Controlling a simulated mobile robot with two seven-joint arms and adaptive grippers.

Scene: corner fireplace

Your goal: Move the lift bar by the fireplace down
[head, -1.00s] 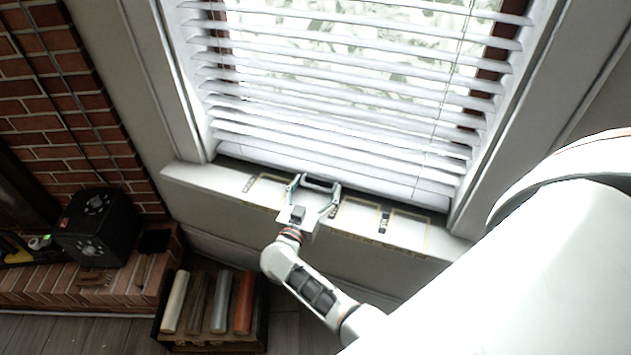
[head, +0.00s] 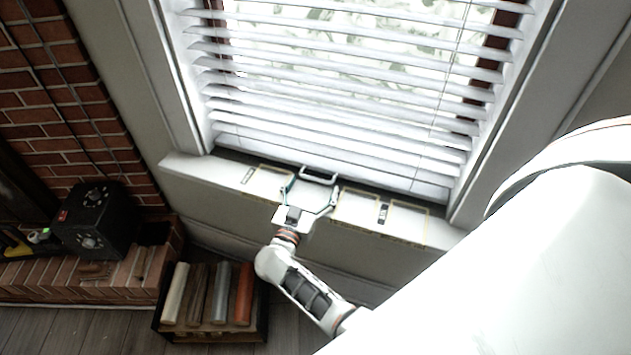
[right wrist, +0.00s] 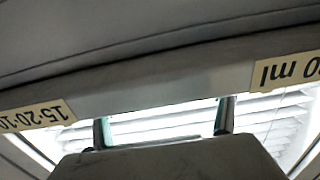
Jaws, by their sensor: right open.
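A small pale U-shaped bar (head: 319,174), which looks like the lift bar, is at the bottom edge of the white blind (head: 330,110), just above the sill, in the head view. My right gripper (head: 312,190) is open and empty just in front of it, its fingers spread to either side of the bar's near side. I cannot tell whether they touch it. In the right wrist view the two fingers (right wrist: 163,118) stand apart, with blind slats behind. The bar is not clearly made out there. My left gripper is not in view.
The window sill (head: 185,165) carries labelled yellow-outlined patches. A black box (head: 92,220) sits on the brick hearth (head: 60,282) at left. A crate (head: 205,337) of several rolls or logs stands on the floor. My large white arm link fills the lower right.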

